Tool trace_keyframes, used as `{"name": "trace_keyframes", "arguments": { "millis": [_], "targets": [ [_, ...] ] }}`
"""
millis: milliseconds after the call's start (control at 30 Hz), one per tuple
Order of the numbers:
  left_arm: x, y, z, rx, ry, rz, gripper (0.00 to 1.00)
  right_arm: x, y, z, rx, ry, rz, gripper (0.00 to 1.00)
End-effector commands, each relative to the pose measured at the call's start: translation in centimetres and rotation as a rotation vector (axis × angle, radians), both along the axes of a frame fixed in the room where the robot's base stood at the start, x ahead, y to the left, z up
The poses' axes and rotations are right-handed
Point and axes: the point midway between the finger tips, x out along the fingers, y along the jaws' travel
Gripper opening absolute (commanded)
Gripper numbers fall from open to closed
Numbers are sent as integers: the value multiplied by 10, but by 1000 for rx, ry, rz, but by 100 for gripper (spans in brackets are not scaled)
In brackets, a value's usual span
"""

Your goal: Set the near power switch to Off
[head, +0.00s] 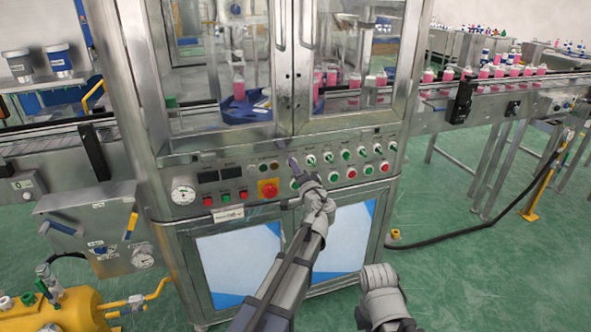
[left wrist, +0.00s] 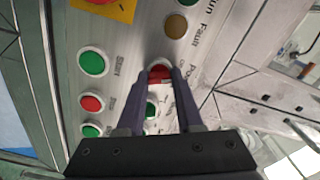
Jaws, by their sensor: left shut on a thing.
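The crimping machine's control panel (head: 235,185) shows in the head view, with rows of buttons and switches. My left gripper (head: 294,166) reaches the panel's middle, just right of the yellow-backed red emergency button (head: 268,188). In the left wrist view, the left gripper (left wrist: 164,76) has its two dark fingers closed around a red-topped power switch knob (left wrist: 159,72), beside a label that seems to read "Power". The fingers hide part of the knob, and its exact setting cannot be told. My right gripper is not in view; only a grey part of my right arm shows.
Green buttons (left wrist: 93,62) and red buttons (left wrist: 92,102) sit close to the fingers, with an amber lamp (left wrist: 176,26) above. Glass doors stand above the panel. A conveyor with pink bottles (head: 484,72) runs to the right. The green floor at right is mostly clear.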

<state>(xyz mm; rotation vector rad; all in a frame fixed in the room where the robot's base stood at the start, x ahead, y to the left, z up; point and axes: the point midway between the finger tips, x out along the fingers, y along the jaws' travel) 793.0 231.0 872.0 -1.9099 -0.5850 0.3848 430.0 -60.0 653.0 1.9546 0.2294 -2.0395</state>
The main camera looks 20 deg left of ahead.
Motion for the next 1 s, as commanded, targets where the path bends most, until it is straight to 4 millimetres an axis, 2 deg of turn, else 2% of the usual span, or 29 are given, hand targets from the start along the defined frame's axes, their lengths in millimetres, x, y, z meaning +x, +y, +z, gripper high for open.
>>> {"name": "trace_keyframes", "arguments": {
  "millis": [300, 867, 900, 1000],
  "targets": [
    [-1, 0, -1, -93, -62, 0, 0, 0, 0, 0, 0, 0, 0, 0],
    [-1, 0, -1, -114, -74, 0, 0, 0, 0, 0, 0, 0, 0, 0],
    [-1, 0, -1, -114, -74, 0, 39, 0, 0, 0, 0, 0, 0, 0],
    [-1, 0, -1, -112, -75, 0, 51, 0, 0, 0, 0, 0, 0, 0]
  ]
}}
